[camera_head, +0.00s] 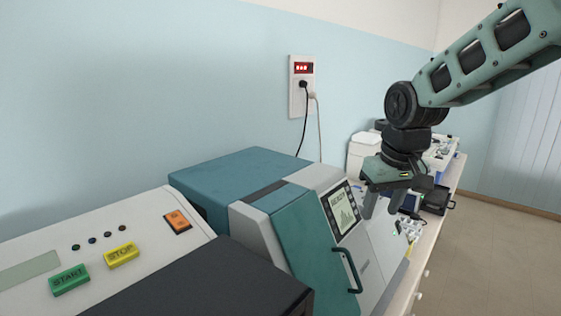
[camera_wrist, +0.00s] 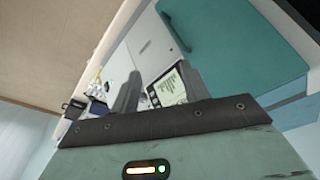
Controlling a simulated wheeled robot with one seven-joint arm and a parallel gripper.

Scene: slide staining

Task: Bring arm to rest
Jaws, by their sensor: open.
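My gripper (camera_head: 383,207) hangs at the end of my green arm, at the right of the head view. Its two fingers point down and are apart, with nothing seen between them. It is in front of and to the right of the teal and white machine's screen (camera_head: 342,211), above the bench edge. In the wrist view the two fingers (camera_wrist: 158,92) also stand apart and empty. The teal machine door (camera_wrist: 232,45) and the screen (camera_wrist: 167,90) show beyond them.
A white control panel (camera_head: 110,235) with green START and yellow STOP buttons stands at the left. The teal machine (camera_head: 240,172) with a dark door handle (camera_head: 349,272) is in the middle. A wall socket (camera_head: 301,85) has cables plugged in. The floor (camera_head: 495,260) at the right is clear.

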